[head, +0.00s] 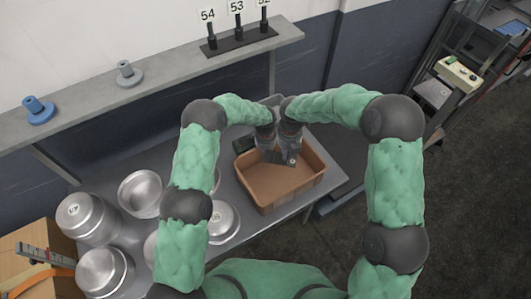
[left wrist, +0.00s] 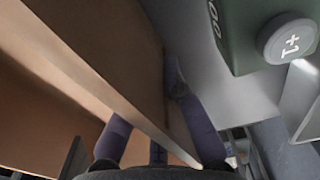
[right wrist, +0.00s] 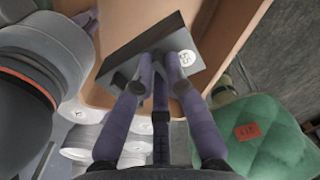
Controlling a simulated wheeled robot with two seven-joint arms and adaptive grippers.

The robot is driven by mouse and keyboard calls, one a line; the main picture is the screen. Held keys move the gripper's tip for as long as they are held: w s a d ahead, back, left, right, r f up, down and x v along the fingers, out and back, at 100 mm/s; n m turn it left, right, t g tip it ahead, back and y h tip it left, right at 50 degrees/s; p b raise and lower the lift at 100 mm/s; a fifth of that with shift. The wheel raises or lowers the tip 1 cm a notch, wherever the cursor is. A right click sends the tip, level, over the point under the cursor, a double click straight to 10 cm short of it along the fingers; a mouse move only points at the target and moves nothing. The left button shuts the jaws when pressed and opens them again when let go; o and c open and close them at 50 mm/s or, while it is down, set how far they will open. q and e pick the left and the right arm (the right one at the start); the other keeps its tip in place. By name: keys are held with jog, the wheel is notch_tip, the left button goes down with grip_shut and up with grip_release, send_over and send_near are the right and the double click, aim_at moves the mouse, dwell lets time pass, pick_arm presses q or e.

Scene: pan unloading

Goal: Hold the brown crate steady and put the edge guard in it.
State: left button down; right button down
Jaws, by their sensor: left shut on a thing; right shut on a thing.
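The brown crate (head: 250,195) stands on the grey table, open at the top. My left gripper (left wrist: 150,115) is shut on a crate wall (left wrist: 75,55), with fingers on both sides of it in the left wrist view. My right gripper (right wrist: 178,72) is shut on the edge guard (right wrist: 140,48), a dark grey angular piece with a white round label. The right wrist view shows it over the crate's inside (right wrist: 130,20); I cannot tell whether it touches the floor. In the head view both hands crowd the crate's far side and largely hide the guard.
Several metal pots, one of them a pan (head: 142,192), stand left of the crate. A dark green box with a dial (left wrist: 290,40) is close beside the crate's outer wall. A shelf (head: 170,80) with numbered posts runs behind.

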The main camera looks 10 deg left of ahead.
jog(key=shift+f, duration=1.1)
jog(key=c, duration=1.2)
grip_release()
jog(key=shift+r, duration=0.1)
notch_tip(320, 180, up, 12)
pick_arm(q)
jog(key=c, duration=1.3)
grip_release()
